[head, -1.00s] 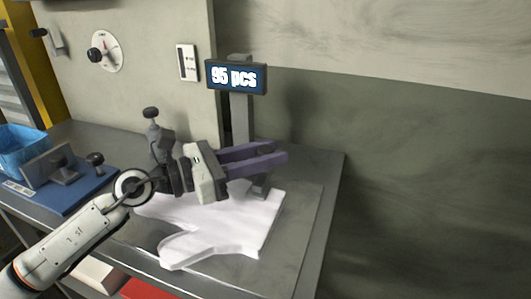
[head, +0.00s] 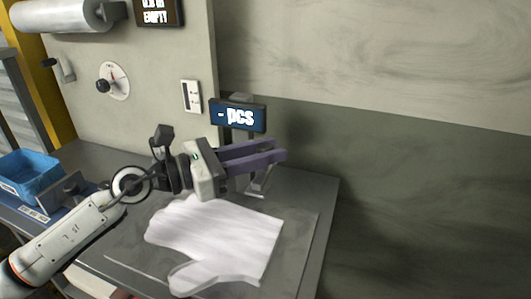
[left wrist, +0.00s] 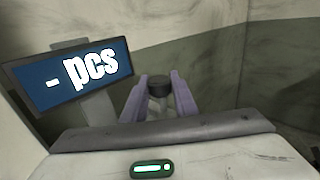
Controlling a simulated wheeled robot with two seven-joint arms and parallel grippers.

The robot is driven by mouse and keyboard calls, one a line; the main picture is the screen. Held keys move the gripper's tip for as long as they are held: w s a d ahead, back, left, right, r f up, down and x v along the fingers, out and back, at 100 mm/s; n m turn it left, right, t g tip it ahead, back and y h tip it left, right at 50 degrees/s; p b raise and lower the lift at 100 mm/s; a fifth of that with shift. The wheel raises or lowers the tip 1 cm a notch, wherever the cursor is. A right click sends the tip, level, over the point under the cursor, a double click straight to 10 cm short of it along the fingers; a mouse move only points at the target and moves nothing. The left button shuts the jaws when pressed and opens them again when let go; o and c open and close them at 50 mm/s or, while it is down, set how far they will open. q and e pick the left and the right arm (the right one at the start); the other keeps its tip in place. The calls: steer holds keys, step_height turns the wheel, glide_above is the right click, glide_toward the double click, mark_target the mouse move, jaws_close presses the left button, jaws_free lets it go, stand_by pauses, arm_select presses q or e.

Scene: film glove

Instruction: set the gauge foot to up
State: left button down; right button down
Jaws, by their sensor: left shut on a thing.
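The gauge stands at the back of the bench, with a blue display (head: 238,116) reading "- pcs"; the display also shows in the left wrist view (left wrist: 70,76). Its grey foot (head: 260,181) shows below my gripper's fingers, apart from the glove, as far as I can tell. My left gripper (head: 282,150) reaches in from the left, its purple fingers shut on the foot's dark round knob (left wrist: 159,84). The fingers hide the knob in the head view. A white film glove (head: 215,245) lies flat on the bench plate below. My right gripper is not in view.
A dial (head: 113,82) and a white switch plate (head: 191,96) are on the wall panel. A blue bin (head: 30,173) stands at the far left. The bench's right end is clear.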

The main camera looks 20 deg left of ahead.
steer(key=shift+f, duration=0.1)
arm_select(q)
steer(key=c, duration=1.4)
jaws_free()
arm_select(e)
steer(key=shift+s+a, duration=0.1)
arm_select(q)
steer(key=b+v, duration=0.5)
steer(key=v, duration=0.5)
steer(key=shift+s, duration=0.15)
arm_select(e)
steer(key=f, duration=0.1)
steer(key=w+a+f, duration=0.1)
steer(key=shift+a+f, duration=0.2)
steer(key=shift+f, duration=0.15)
arm_select(q)
steer(key=shift+a, duration=0.15)
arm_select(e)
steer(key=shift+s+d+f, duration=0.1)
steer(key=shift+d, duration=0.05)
